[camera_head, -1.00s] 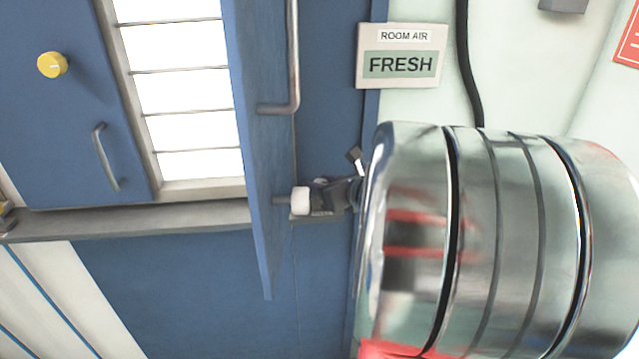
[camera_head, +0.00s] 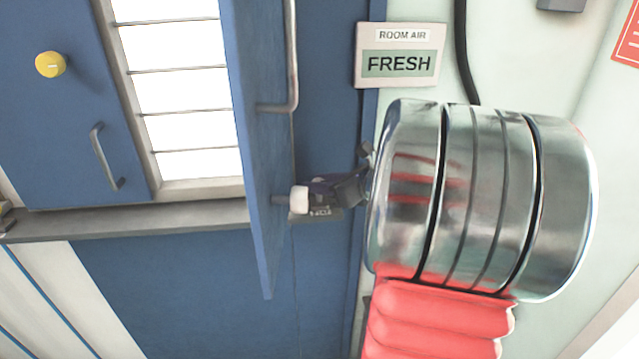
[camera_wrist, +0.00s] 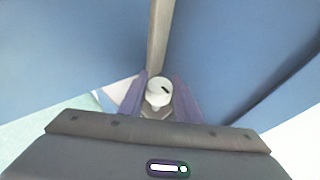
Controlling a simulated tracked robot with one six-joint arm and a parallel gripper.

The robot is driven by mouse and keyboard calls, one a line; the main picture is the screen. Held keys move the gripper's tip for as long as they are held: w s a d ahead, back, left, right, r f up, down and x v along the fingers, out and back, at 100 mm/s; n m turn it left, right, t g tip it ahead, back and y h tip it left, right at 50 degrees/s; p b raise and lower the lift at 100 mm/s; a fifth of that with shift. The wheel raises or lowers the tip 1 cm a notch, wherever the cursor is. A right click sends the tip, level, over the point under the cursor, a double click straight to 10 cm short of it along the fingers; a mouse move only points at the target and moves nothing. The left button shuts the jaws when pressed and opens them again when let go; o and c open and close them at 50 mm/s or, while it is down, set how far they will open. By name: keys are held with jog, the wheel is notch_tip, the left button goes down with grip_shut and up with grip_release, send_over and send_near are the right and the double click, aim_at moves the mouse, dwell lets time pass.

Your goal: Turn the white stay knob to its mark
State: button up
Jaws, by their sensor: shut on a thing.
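The white stay knob (camera_head: 299,199) sits at the end of a short metal stay by the edge of the open blue door (camera_head: 250,150). My gripper (camera_head: 306,198) reaches it from the right and is shut on it. I cannot make out the mark in either view.
The door's bar handle (camera_head: 292,60) stands above the knob. A sign reading ROOM AIR FRESH (camera_head: 400,55) hangs on the wall behind. A yellow knob (camera_head: 51,64) and a handle (camera_head: 106,157) are on the blue panel at left. A black cable (camera_head: 464,55) runs down the wall.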

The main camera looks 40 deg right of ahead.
jog(key=shift+n+y, duration=0.5)
jog(key=shift+y, duration=0.1)
jog(key=shift+r, duration=0.1)
jog(key=o, duration=1.1)
jog(key=shift+c, duration=0.2)
jog(key=v, duration=1.3)
jog(key=shift+s+r, duration=0.15)
jog(key=shift+s, duration=0.2)
